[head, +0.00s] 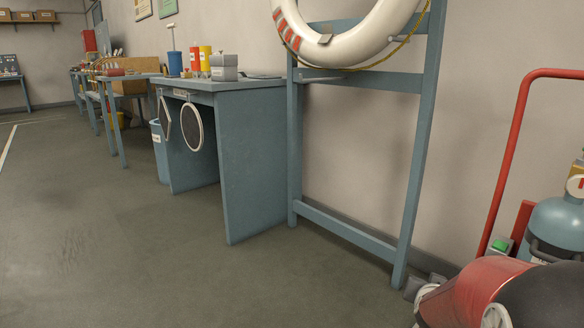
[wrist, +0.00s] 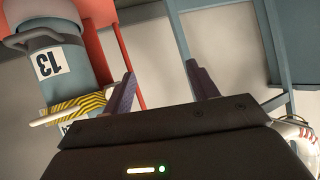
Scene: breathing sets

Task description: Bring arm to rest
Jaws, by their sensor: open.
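My gripper (wrist: 164,80) shows in the wrist view with its two dark fingers spread apart. It is open, and nothing shows between the fingers. Pale wall lies behind the gap. The wrist view appears upside down, since the label "13" on a blue-grey cylinder (wrist: 58,66) is inverted. The cylinder is left of the fingers, with a yellow-and-black striped band near its lower end. I cannot tell how far the fingers are from it. My gripper is not recognisable in the head view.
A red frame (head: 513,160) and a blue-grey cylinder (head: 558,232) stand at the right. A blue stand (head: 419,165) holds a white lifebuoy (head: 345,48) by the wall. A blue desk (head: 258,165) with cups and a box stands left of it. The floor (head: 100,240) at front left is clear.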

